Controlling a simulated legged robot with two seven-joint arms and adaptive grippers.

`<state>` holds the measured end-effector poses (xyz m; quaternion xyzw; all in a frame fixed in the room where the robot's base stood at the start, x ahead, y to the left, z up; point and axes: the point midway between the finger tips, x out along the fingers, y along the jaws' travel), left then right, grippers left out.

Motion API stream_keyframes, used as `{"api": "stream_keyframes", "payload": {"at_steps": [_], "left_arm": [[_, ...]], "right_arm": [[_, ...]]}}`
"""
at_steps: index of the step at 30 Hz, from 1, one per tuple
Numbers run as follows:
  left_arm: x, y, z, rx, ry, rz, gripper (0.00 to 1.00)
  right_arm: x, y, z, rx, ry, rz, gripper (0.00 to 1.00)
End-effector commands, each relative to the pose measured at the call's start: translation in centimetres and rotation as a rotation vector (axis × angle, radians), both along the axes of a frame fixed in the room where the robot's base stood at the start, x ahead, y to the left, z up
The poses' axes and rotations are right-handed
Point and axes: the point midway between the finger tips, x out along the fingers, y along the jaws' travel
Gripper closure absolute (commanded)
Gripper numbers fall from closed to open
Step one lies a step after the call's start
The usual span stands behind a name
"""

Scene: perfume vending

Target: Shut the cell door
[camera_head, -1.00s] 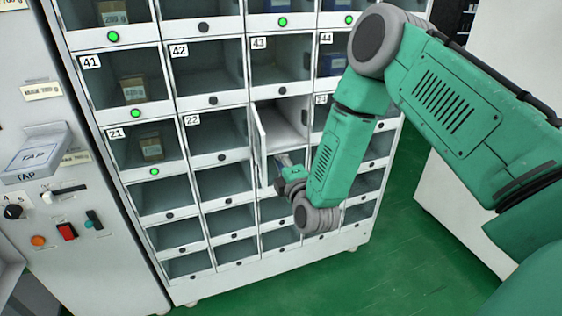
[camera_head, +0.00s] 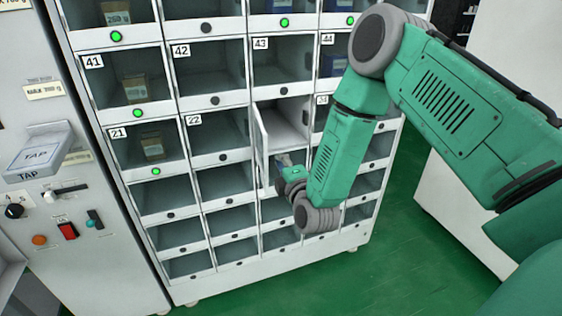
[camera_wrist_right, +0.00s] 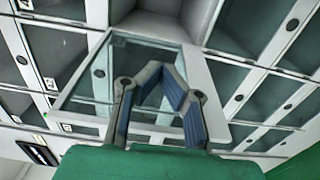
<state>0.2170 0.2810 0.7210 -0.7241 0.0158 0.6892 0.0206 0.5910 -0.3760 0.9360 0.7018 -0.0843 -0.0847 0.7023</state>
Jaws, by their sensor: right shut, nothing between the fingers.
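The cell door (camera_head: 261,142) is a narrow glazed panel in a white frame, standing open at the cell right of 22. It is hinged on its left side and swung outward from the cabinet. My right gripper (camera_head: 284,160) is shut and empty, low in front of the open cell (camera_head: 284,122), right of the door. In the right wrist view the gripper (camera_wrist_right: 165,73) overlaps the framed glass door (camera_wrist_right: 92,88); I cannot tell whether they touch. The forearm hides part of the cells to the right. My left gripper is not in view.
The cabinet (camera_head: 222,157) has rows of glazed cells, several holding boxes. A control panel with a TAP reader (camera_head: 38,155) stands to the left. Green floor (camera_head: 395,250) is clear at the right, before a white unit (camera_head: 455,200).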

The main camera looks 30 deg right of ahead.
Motion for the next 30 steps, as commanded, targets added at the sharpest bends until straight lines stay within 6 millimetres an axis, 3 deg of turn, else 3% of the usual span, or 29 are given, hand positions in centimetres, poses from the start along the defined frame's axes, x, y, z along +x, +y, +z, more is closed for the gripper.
{"api": "stream_keyframes", "payload": {"at_steps": [8,18,24,27,30], "left_arm": [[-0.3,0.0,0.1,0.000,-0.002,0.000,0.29],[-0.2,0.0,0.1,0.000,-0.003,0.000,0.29],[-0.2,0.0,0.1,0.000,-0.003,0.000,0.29],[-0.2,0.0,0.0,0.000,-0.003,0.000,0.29],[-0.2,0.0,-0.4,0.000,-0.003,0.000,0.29]], "right_arm": [[-1.1,0.2,-0.1,0.000,0.002,0.001,1.00],[-7.8,2.0,-0.2,-0.001,0.005,0.002,1.00],[-10.7,2.8,-0.2,-0.001,0.004,0.001,1.00],[-11.1,3.1,-0.2,-0.003,-0.002,-0.003,1.00],[-9.7,4.6,0.0,-0.020,-0.028,-0.037,1.00]]}}
